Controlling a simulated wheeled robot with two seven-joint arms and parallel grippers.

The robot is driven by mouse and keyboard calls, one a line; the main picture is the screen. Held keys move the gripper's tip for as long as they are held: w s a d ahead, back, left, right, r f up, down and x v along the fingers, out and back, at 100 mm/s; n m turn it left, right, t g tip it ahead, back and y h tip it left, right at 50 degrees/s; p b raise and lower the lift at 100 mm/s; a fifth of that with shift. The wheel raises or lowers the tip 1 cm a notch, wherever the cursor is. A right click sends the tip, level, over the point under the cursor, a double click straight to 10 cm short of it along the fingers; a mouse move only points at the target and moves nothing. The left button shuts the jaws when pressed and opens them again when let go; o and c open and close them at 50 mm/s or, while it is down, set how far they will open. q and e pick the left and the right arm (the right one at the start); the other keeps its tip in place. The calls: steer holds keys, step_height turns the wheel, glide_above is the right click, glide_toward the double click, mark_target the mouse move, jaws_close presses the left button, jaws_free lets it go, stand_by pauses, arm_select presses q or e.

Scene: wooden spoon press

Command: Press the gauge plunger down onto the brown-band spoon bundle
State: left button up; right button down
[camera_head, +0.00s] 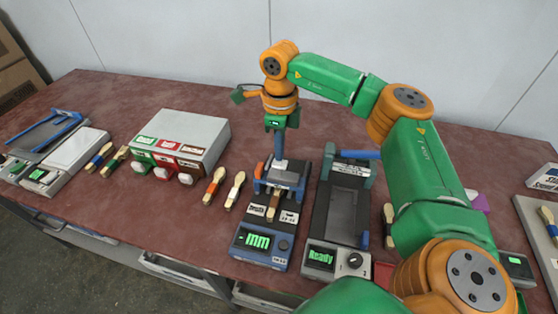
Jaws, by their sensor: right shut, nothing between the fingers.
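The blue gauge (262,243) stands near the middle front of the table, with a green "mm" display. The brown-band spoon bundle (273,205) lies in it, its near end sticking out toward me from under the grey plunger block (286,174). My right gripper (279,156) points down from above, shut and empty, with its fingertips at the top of the plunger. I cannot tell if they touch. The far end of the bundle is hidden under the block. My left gripper is not in view.
A dark press (342,212) with a "Ready" display stands close right of the gauge. Loose spoon bundles (214,186) lie to the left, before a grey box (181,140) with coloured labels. A scale (70,150) stands far left. The table behind the gauge is clear.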

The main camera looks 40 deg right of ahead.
steer(key=shift+f+b, duration=0.85)
steer(key=shift+f, duration=0.35)
stand_by(0.6)
step_height(320, 180, up, 7)
steer(key=p, duration=0.7)
steer(key=shift+r, duration=0.2)
steer(key=shift+f, duration=0.15)
